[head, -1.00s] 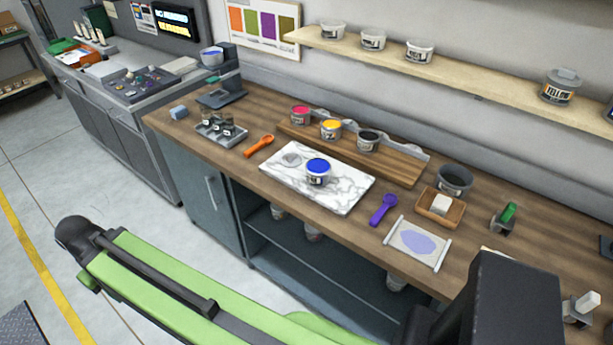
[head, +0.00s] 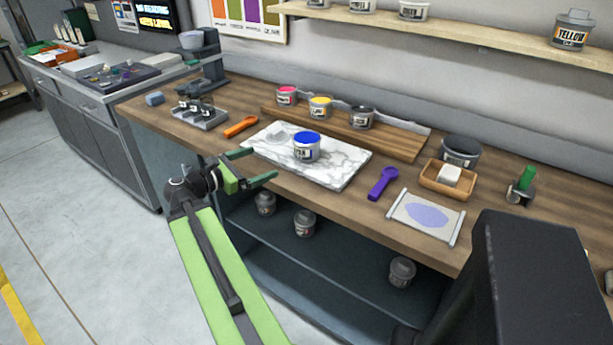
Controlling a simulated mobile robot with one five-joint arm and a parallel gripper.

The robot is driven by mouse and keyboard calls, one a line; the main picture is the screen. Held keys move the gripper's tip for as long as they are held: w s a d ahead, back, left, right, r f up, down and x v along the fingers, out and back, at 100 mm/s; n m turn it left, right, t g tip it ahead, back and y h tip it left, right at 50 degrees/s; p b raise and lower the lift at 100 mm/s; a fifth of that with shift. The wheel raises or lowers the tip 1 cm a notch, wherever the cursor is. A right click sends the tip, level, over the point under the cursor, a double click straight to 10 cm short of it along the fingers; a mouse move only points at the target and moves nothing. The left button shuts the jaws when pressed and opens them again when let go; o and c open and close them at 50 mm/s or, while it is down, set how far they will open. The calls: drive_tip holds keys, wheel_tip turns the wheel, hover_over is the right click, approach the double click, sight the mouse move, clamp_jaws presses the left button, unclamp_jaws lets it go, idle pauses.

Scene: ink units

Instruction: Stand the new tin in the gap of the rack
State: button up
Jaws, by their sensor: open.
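The blue-topped tin (head: 306,150) stands upright on the white marble slab (head: 345,165). The wooden rack (head: 398,142) lies behind it with a scalloped grey back. The rack holds a magenta tin (head: 287,97), a yellow tin (head: 320,107) and a black tin (head: 361,118) in a row from the left. The rack's right end is bare. My gripper (head: 262,166) is open and empty at the slab's front left, left of the blue tin and apart from it in the picture. Its two green fingers point right, towards the tin.
An orange scoop (head: 241,126) and a tray of small jars (head: 203,114) lie left of the slab. A purple scoop (head: 382,183), a sheet with a purple patch (head: 427,215), a wooden tray (head: 447,180) and a dark pot (head: 460,151) are to the right. A shelf hangs above.

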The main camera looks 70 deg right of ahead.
sight(315, 135)
drive_tip(key=s+d, duration=0.1)
drive_tip(key=s+d+r+n+g+h, duration=0.1)
drive_tip(key=s, duration=0.1)
drive_tip(key=shift+r+g, duration=0.1)
drive_tip(key=shift+g, duration=0.2)
drive_tip(key=shift+d+r, duration=0.1)
drive_tip(key=shift+r, duration=0.1)
drive_tip(key=x, duration=1.7)
drive_tip(key=shift+w+d, duration=0.1)
drive_tip(key=shift+d, duration=0.1)
drive_tip(key=c, duration=2)
drive_tip(key=shift+r, duration=0.1)
